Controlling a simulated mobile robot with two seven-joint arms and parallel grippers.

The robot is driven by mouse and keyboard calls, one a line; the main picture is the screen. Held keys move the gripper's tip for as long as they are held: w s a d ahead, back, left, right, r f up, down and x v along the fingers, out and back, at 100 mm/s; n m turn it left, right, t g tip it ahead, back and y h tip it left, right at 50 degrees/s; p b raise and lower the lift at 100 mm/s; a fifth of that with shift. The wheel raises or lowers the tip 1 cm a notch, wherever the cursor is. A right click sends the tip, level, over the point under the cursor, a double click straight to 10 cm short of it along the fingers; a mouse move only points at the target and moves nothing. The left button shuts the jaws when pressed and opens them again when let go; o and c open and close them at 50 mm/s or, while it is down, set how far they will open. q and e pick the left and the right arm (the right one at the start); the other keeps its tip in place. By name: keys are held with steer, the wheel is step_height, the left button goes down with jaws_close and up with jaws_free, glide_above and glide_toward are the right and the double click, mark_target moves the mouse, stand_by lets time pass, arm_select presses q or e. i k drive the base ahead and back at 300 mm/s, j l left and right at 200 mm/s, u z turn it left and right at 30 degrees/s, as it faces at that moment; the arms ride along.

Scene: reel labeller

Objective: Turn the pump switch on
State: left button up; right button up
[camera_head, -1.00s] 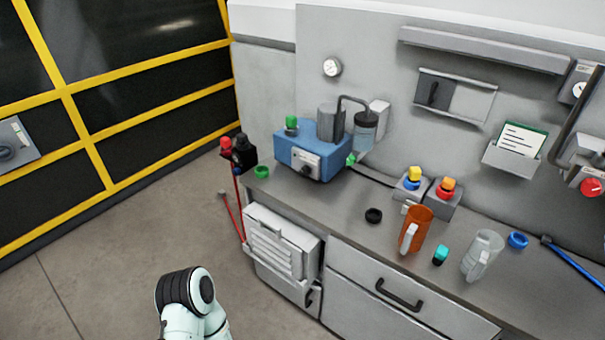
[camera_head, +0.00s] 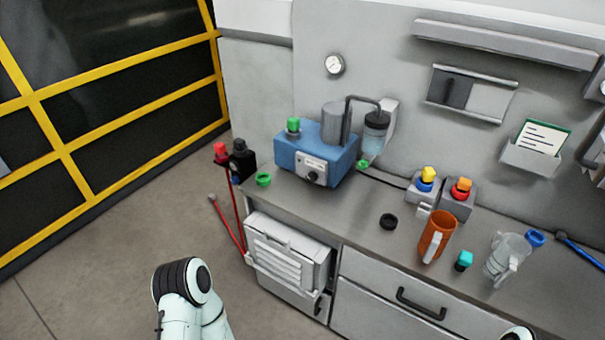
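The blue pump unit (camera_head: 340,160) stands at the left end of the grey counter. Its front has a pale plate (camera_head: 311,168) with a dark knob-like switch (camera_head: 313,176); its setting is too small to read. A grey cylinder (camera_head: 335,124), a green cap (camera_head: 293,125) and a clear jar (camera_head: 374,136) with a dark lid and bent pipe are on or beside it. Neither gripper is in view.
On the counter (camera_head: 340,216) are a green ring (camera_head: 263,179), a black ring (camera_head: 388,221), an orange jug (camera_head: 437,237), a clear jug (camera_head: 505,256) and two push-button boxes (camera_head: 455,199). A slatted white box (camera_head: 288,255) juts from the front. Floor is free at left.

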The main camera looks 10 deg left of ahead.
mark_target(311, 176)
steer(key=i+j+z, duration=0.15)
steer(key=j, duration=0.45)
steer(key=i+j+z, duration=0.1)
steer(key=j, duration=0.55)
steer(key=i+j+z, duration=0.15)
steer(key=j, duration=0.55)
steer(key=i+j+z, duration=0.1)
steer(key=j, duration=0.55)
steer(key=i+j+z, duration=0.15)
steer(key=j, duration=0.55)
